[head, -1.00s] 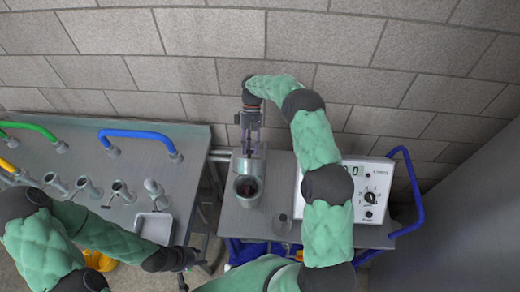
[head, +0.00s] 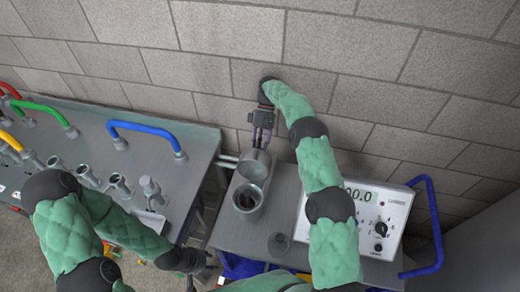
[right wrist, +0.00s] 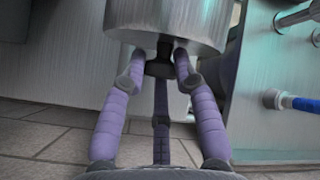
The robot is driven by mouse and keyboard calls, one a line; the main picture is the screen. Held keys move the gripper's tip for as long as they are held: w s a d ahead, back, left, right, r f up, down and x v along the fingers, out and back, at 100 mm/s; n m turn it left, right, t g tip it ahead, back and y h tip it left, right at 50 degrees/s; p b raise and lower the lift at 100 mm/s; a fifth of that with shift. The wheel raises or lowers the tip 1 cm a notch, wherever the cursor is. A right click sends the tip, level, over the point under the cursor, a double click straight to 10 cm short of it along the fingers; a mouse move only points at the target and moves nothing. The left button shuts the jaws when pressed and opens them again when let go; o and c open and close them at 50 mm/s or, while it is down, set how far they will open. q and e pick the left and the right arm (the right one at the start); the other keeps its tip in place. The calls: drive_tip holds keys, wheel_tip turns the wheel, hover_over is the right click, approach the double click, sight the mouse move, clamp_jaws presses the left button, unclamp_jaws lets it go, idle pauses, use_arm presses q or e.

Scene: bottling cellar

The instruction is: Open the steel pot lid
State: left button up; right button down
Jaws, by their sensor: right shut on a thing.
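The steel pot (head: 247,211) stands on the metal trolley, its mouth uncovered and dark inside. Its lid (head: 254,164) is tipped up at the back rim, towards the wall. Whether a hinge joins them I cannot tell. My right gripper (head: 262,125) is behind the lid. In the right wrist view, its purple fingers (right wrist: 160,72) are closed around the black knob (right wrist: 164,56) of the brushed steel lid (right wrist: 172,22). My left gripper (head: 198,262) hangs low in front of the left table, away from the pot; its dark jaws are too small to read.
A white box with a display and dial (head: 366,213) stands right of the pot. Blue handrail (head: 431,225) bounds the trolley's right. The left table (head: 150,165) carries pipes and coloured handles. A block wall is close behind.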

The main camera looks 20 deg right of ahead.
drive_tip(key=shift+w+f+g+b, duration=0.1)
drive_tip(key=shift+f+g+b, duration=0.3)
drive_tip(key=shift+f, duration=0.4)
drive_tip(key=c, duration=0.9)
unclamp_jaws()
drive_tip(key=shift+a, duration=0.1)
drive_tip(key=shift+r, duration=0.25)
